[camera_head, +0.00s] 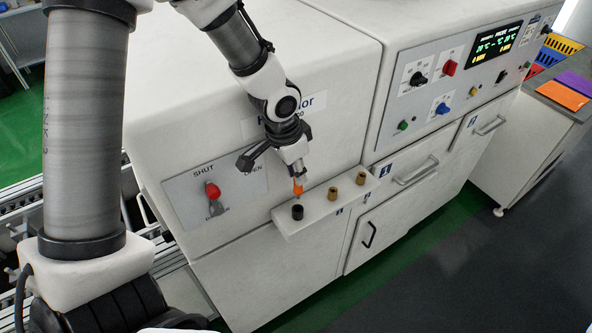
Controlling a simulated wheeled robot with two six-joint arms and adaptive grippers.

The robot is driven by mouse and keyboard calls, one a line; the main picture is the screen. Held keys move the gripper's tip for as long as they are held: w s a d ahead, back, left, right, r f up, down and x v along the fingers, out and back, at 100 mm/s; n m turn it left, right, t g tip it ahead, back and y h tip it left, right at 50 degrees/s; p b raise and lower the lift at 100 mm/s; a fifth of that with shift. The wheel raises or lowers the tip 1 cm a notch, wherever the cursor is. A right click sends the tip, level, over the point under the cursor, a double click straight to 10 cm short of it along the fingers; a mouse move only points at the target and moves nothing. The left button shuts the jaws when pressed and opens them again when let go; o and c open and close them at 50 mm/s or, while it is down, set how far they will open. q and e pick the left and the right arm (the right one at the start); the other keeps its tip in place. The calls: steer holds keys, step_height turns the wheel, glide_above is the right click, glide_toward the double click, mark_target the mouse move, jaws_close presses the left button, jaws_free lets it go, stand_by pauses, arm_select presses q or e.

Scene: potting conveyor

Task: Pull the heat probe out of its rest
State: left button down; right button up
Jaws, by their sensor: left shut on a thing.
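The heat probe (298,187) shows as a small orange handle at the tip of my left gripper (297,176). The gripper is shut on it and points down in front of the white machine. A thin part shows below the orange handle, above a black socket (297,212) on a small white shelf (318,220). The picture is too small to tell whether the probe's lower end is inside the socket or clear of it. Two brass-coloured sockets (333,193) (360,178) stand farther right on the shelf. My right gripper is out of view.
A panel with a red-knobbed lever (213,191), marked SHUT and OPEN, is left of the shelf. A control panel with knobs and a display (498,40) is at upper right. Drawers with handles (415,172) are right of the shelf. Open floor lies in front.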

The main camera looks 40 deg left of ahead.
arm_select(q)
step_height(320, 180, up, 2)
steer(key=shift+r+p, duration=0.25)
steer(key=shift+p, duration=0.85)
steer(key=shift+r, duration=2.2)
steer(key=shift+n, duration=0.3)
